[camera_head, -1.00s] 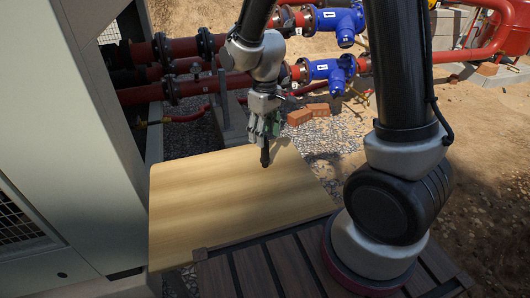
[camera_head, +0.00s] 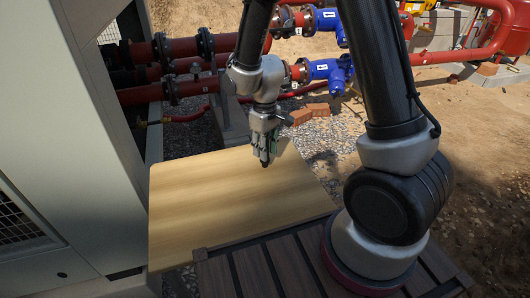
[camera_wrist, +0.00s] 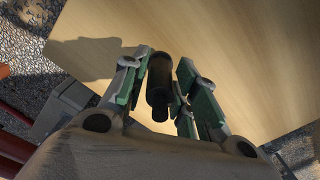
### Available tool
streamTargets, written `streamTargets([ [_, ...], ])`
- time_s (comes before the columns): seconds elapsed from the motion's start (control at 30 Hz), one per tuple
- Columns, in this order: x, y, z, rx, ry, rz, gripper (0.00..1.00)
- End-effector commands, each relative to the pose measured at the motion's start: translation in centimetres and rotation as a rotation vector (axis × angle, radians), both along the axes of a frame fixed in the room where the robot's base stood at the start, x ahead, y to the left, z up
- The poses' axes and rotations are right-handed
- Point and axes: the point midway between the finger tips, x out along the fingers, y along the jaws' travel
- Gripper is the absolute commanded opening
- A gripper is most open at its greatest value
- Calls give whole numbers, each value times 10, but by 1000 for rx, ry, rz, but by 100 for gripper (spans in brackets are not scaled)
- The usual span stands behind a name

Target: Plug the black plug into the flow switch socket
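The black plug (camera_wrist: 159,82) is a dark cylinder between the green-padded fingers of my gripper (camera_wrist: 160,88) in the wrist view. My gripper is shut on it. In the head view my gripper (camera_head: 264,148) hangs above the far right part of the wooden board, and only a small dark tip of the plug shows beneath it. I cannot make out the flow switch socket in either view.
The wooden board (camera_head: 210,210) is bare. Red pipes (camera_head: 180,92) with blue fittings (camera_head: 328,70) run behind it. Bricks (camera_head: 307,115) lie beyond the board. A large grey cabinet (camera_head: 60,120) stands at the left.

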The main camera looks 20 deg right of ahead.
Motion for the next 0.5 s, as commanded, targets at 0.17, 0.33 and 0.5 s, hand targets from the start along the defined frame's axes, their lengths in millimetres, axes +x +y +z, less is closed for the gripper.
streamTargets([
  [0.17, 0, 0, 0, 0, 0, 0, 0],
  [0.33, 0, 0, 2, 0, -1, 0, 0],
  [0.5, 1, 0, 18, 1, -2, 0, 0],
])
